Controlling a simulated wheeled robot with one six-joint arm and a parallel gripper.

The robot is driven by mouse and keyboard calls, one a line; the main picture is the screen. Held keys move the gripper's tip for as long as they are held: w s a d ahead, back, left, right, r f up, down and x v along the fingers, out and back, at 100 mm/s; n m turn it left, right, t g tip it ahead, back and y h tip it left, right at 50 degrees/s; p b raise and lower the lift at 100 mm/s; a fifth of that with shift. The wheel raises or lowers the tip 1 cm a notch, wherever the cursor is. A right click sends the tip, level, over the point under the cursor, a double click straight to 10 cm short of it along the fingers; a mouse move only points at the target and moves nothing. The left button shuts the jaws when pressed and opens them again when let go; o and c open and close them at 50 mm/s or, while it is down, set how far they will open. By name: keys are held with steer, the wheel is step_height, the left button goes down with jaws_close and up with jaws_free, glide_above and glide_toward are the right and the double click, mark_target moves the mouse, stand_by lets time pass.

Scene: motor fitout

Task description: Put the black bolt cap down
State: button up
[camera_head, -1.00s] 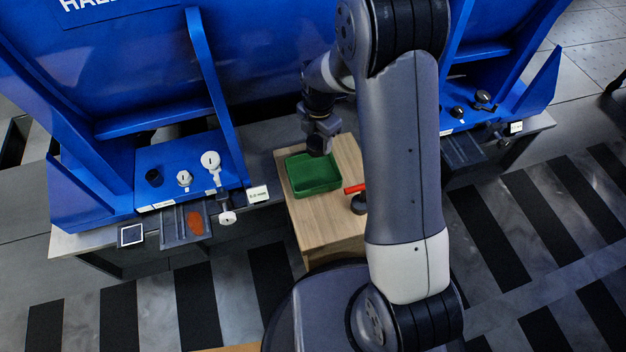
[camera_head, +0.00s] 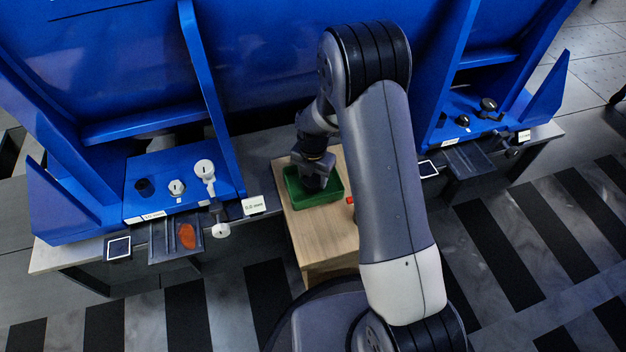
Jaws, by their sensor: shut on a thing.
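My gripper (camera_head: 314,183) points down into the green tray (camera_head: 335,197) on the small wooden table (camera_head: 309,240). Its fingertips are low inside the tray walls and dark against it. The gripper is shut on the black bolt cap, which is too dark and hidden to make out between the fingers. I cannot tell whether the cap touches the tray floor.
A red-ended tool (camera_head: 350,200) shows beside the tray, mostly hidden by my arm. The blue left stand (camera_head: 140,210) holds white-headed bolts (camera_head: 177,187) and a dark round piece (camera_head: 144,187). The right stand holds black-headed pieces (camera_head: 489,104). Striped floor lies in front.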

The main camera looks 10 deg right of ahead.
mark_target(313, 178)
steer(key=shift+f, duration=0.35)
steer(key=shift+f, duration=0.1)
steer(key=shift+f, duration=0.15)
steer(key=o, duration=1)
step_height(313, 178, up, 12)
steer(key=p, duration=0.4)
steer(key=shift+r, duration=0.25)
